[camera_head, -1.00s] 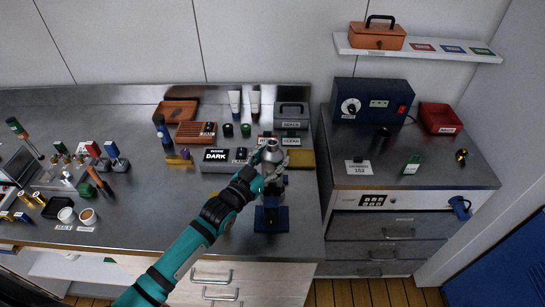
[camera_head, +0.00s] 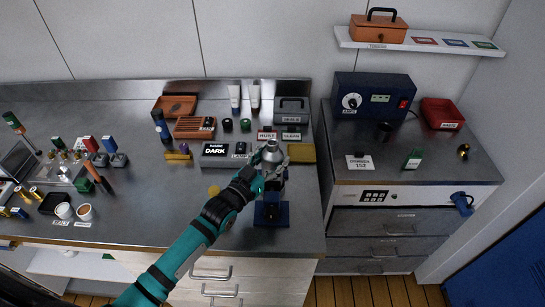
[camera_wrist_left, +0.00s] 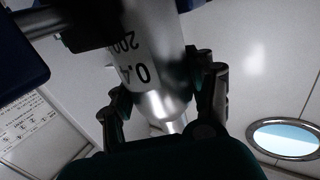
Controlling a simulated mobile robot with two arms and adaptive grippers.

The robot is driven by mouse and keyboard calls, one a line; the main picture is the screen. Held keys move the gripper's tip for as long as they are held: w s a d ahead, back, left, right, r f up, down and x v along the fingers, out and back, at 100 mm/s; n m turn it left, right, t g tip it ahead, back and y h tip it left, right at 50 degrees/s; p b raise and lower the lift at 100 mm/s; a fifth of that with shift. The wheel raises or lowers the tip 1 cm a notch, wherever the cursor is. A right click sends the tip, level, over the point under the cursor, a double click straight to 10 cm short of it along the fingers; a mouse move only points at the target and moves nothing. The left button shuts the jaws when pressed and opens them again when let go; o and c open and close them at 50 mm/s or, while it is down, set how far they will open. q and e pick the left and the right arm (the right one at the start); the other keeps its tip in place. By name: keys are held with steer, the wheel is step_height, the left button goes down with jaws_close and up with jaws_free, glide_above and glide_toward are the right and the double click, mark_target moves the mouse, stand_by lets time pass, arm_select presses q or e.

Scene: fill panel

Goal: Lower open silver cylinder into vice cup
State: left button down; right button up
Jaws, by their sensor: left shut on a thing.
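The silver cylinder (camera_head: 272,152) stands roughly upright near the front of the bench. My left gripper (camera_head: 268,176) is shut around it. The cylinder (camera_wrist_left: 152,55) also shows large in the left wrist view, with dark printed digits on its side and a finger of my left gripper (camera_wrist_left: 163,98) on each side. The blue vice (camera_head: 271,213) is below it on the bench, its base near the front edge. The cup of the vice is mostly hidden by my gripper, so I cannot tell whether the cylinder touches it. My right gripper does not show.
A box labelled DARK (camera_head: 216,154) lies behind my left gripper. A yellow block (camera_head: 301,153) is to the right of the cylinder. An orange tray (camera_head: 194,127) and white tubes (camera_head: 254,97) are further back.

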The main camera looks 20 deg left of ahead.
mark_target(266, 173)
arm_select(q)
steer(key=shift+f+b, duration=1)
steer(key=shift+f, duration=0.3)
steer(key=shift+c, duration=2)
jaws_free()
steer(key=shift+o, duration=0.2)
steer(key=shift+s+f, duration=0.1)
steer(key=shift+f, duration=0.2)
steer(key=v, duration=0.7)
steer(key=shift+s+a+r, duration=0.15)
steer(key=shift+s+r, duration=0.05)
steer(key=shift+r, duration=0.05)
